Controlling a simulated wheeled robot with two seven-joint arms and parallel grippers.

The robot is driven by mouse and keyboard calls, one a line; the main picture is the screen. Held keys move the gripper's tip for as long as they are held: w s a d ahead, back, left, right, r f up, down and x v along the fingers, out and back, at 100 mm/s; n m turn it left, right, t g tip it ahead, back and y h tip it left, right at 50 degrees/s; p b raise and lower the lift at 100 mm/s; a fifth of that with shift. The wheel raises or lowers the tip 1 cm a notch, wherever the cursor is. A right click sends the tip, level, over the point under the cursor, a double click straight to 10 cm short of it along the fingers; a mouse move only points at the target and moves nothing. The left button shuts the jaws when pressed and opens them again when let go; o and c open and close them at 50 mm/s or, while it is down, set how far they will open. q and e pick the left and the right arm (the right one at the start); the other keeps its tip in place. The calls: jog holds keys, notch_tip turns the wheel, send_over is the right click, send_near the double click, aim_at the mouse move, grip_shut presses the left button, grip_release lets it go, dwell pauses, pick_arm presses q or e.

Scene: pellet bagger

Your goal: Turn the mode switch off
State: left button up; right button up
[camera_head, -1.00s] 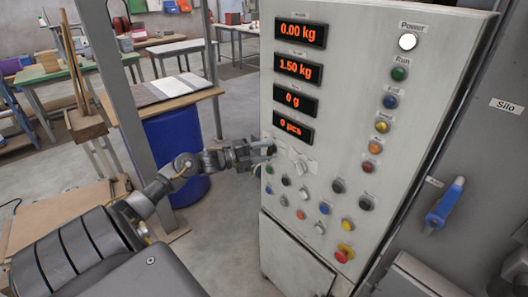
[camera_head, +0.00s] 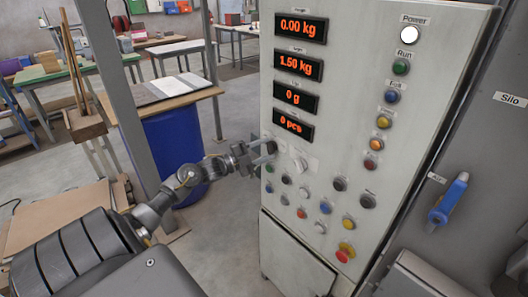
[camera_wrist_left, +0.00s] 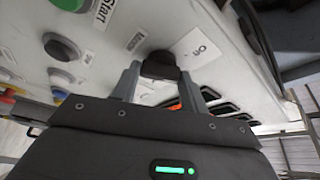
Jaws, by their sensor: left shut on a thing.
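The mode switch is a dark knob (camera_wrist_left: 160,66) on the pale control panel, seen in the left wrist view between my two fingers. A label reading "Off" lies to its right, and another label, hard to read, lies to its left. My left gripper (camera_head: 266,153) is at the left edge of the panel in the head view, its fingers pointing at the panel and shut on the knob. In the head view the knob is mostly hidden by the fingers. My right gripper is in neither view.
A pale dial (camera_head: 300,165) and several push-buttons sit close to the gripper, with a red emergency button (camera_head: 345,252) lower down. Red displays (camera_head: 293,97) are above. A blue drum (camera_head: 176,140) stands behind my left arm.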

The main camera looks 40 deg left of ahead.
pick_arm(q)
jog(key=shift+d+f+n+t+y+p, duration=0.1)
jog(key=shift+n+t+y+p, duration=0.35)
jog(key=shift+n, duration=1.6)
jog(key=shift+f+n+t+y+p, duration=0.1)
jog(key=shift+n+t+y, duration=0.6)
jog(key=shift+n, duration=1.35)
jog(key=shift+n+t, duration=0.25)
jog(key=shift+n, duration=0.05)
jog(key=o, duration=1)
